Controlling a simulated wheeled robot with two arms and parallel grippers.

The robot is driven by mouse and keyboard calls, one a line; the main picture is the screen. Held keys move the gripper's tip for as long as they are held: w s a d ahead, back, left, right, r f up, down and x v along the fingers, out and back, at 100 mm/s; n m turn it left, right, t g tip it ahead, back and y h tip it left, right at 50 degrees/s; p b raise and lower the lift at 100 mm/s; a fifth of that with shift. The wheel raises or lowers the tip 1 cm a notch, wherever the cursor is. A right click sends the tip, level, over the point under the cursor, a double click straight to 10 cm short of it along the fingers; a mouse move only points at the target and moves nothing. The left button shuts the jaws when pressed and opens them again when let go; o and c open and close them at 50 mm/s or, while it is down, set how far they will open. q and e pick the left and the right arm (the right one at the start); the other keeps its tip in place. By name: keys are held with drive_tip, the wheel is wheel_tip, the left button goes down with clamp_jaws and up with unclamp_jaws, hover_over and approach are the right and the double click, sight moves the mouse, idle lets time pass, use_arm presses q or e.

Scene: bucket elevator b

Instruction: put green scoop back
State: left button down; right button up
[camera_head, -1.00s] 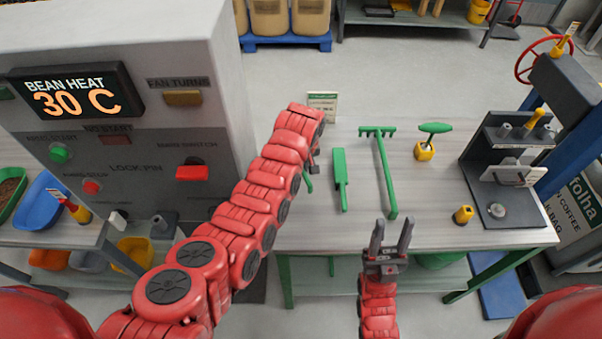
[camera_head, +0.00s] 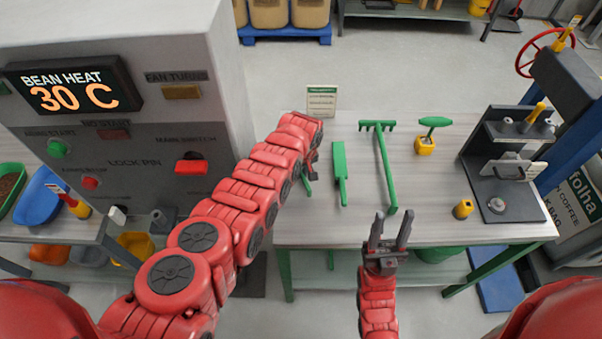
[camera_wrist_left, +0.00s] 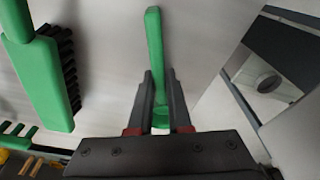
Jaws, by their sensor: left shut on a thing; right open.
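My left gripper (camera_wrist_left: 160,110) is shut on the green scoop (camera_wrist_left: 154,45). In the left wrist view a long green part extends away from between the fingers, and a rounded green part shows at the fingertips. In the head view my left gripper (camera_head: 312,168) is over the left end of the workbench (camera_head: 440,190), largely hidden by its arm. Only a small green piece of the scoop (camera_head: 307,187) shows below it. I cannot tell whether the scoop touches the bench. My right gripper (camera_head: 388,232) is open and empty at the bench's front edge.
A green brush (camera_head: 340,170) and a green rake (camera_head: 385,165) lie right of my left gripper. The brush also shows in the left wrist view (camera_wrist_left: 40,85). A sign (camera_head: 321,101) stands behind. The grey control cabinet (camera_head: 130,190) is left.

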sight(303, 176)
use_arm(q)
drive_tip(key=shift+f, duration=0.1)
drive_tip(key=shift+f, duration=0.15)
drive_tip(key=c, duration=0.8)
unclamp_jaws()
drive_tip(key=shift+c, duration=0.2)
drive_tip(key=shift+r, duration=0.2)
wheel_tip(303, 176, up, 3)
drive_tip(key=shift+s+f+p, duration=0.1)
drive_tip(key=shift+s+p, duration=0.05)
drive_tip(key=shift+p, duration=0.9)
wheel_tip(303, 176, up, 9)
drive_tip(key=s+b, duration=0.1)
drive_tip(key=b, duration=0.2)
drive_tip(key=shift+s+d, duration=0.2)
drive_tip(key=shift+d, duration=0.15)
